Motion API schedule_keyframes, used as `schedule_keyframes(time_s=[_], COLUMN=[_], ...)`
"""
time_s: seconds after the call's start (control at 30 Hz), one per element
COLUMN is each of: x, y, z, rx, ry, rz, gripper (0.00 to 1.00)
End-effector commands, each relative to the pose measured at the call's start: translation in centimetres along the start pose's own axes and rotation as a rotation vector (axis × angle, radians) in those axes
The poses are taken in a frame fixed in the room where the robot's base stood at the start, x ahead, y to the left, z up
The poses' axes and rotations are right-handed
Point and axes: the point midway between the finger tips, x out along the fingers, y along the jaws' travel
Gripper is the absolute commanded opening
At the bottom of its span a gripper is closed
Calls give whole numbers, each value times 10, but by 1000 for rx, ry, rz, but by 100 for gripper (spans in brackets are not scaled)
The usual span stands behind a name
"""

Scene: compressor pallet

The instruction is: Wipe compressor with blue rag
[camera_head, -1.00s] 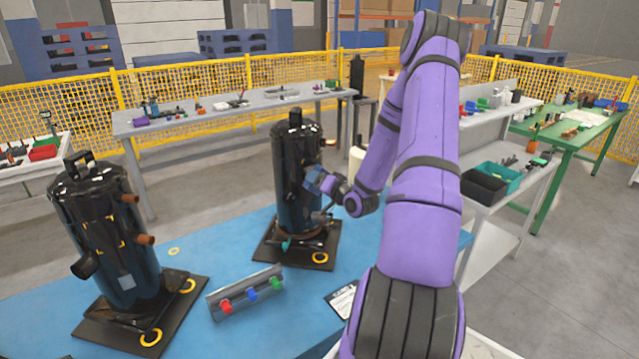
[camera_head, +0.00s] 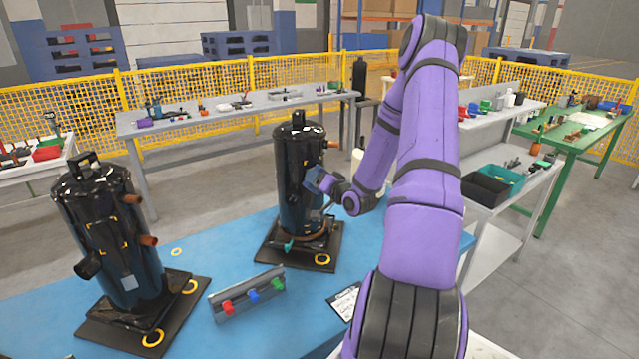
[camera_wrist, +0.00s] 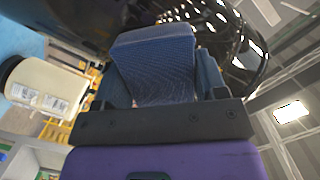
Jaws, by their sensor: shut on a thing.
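Two glossy black compressors stand upright on black base plates on a blue table (camera_head: 215,250). The left compressor (camera_head: 105,225) is nearer. The right compressor (camera_head: 298,165) is farther back. My gripper (camera_head: 320,182) is at the right side of the right compressor, around mid-height. In the wrist view my gripper (camera_wrist: 160,95) is shut on a folded blue rag (camera_wrist: 155,65), which lies against or very close to the dark compressor (camera_wrist: 235,40). I cannot tell for sure whether the rag touches it.
A grey rack with red, blue and green parts (camera_head: 250,295) and a label card (camera_head: 345,300) lie on the table. A cream cylinder (camera_wrist: 45,85) stands beside my gripper. Grey workbenches (camera_head: 230,112), a green table (camera_head: 570,135) and yellow fencing (camera_head: 200,85) lie beyond.

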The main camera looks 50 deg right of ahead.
Motion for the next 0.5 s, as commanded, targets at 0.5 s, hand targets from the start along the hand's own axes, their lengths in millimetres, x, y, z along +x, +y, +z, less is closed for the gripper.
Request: schedule_keyframes(time_s=[0.5], x=[-1], y=[-14], z=[-14], rx=[-2], ry=[0], rz=[0], gripper=[46])
